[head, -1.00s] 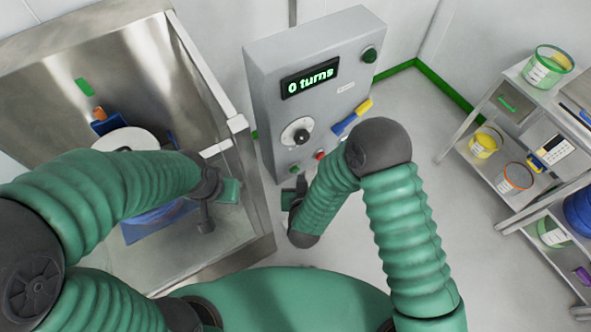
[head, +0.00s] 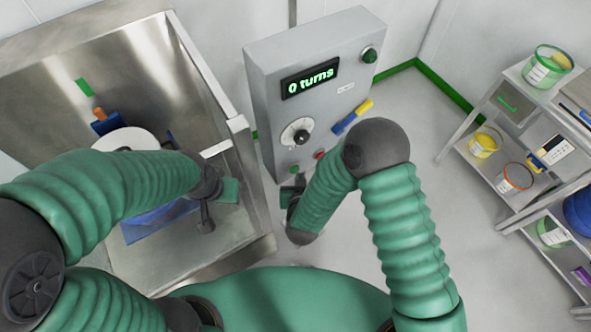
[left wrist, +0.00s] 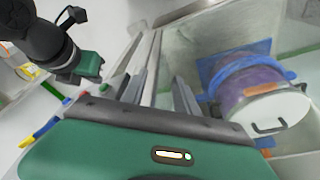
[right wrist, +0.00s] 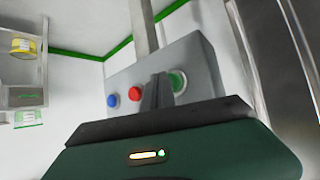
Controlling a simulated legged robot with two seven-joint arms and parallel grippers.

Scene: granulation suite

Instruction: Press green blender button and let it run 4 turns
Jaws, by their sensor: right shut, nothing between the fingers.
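My right gripper (head: 300,182) is just below the green button. In the right wrist view, its shut, empty fingers (right wrist: 157,92) point at the box and partly overlap the green button (right wrist: 178,81); I cannot tell whether they touch. My left gripper (head: 218,200) is over the steel enclosure's edge; its fingers (left wrist: 158,95) look apart and empty.
A black dial (head: 301,135) and a green lamp (head: 369,55) are on the box. A yellow-and-blue object (head: 352,117) is at its right side. The steel enclosure (head: 238,125) with a white-lidded drum (head: 127,141) is left. A shelf with tubs (head: 483,145) is right.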

